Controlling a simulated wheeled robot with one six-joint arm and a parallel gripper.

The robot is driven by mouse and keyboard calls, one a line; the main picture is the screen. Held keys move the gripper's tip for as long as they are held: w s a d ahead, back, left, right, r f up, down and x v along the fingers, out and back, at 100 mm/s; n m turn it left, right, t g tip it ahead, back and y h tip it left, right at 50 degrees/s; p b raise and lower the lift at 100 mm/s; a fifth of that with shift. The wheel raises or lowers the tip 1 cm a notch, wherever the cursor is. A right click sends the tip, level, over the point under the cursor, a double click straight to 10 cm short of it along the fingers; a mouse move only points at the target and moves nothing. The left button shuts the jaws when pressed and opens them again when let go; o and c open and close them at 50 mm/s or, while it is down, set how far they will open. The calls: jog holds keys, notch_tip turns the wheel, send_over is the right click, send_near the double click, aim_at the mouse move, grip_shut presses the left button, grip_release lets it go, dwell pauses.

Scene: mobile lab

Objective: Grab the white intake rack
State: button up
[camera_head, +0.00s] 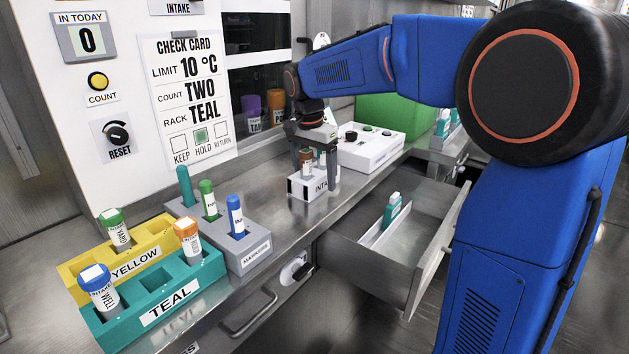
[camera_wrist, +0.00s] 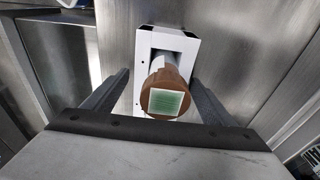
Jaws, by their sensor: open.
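The white intake rack (camera_head: 302,188) stands on the steel counter, with part of its "INTAKE" label showing. It holds a brown-capped tube (camera_head: 306,157). My gripper (camera_head: 321,172) is lowered over the rack, with one finger on its near right side; the other finger is partly hidden. In the wrist view the white intake rack (camera_wrist: 178,42) lies between the two open fingers of my gripper (camera_wrist: 158,92), and the brown cap (camera_wrist: 166,94) with a pale green square top is nearest the camera. I cannot tell whether either finger touches the rack.
A teal rack (camera_head: 205,272), a yellow rack (camera_head: 76,270) and a grey marker rack (camera_head: 247,262) stand at the left of the counter. A white button box (camera_head: 372,152) stands behind my gripper. An open drawer (camera_head: 412,232) juts out below the counter at right.

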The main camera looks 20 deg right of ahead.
jog(key=shift+c, duration=0.3)
jog(key=c, duration=1)
jog(key=shift+c, duration=0.7)
jog(key=shift+r, duration=0.15)
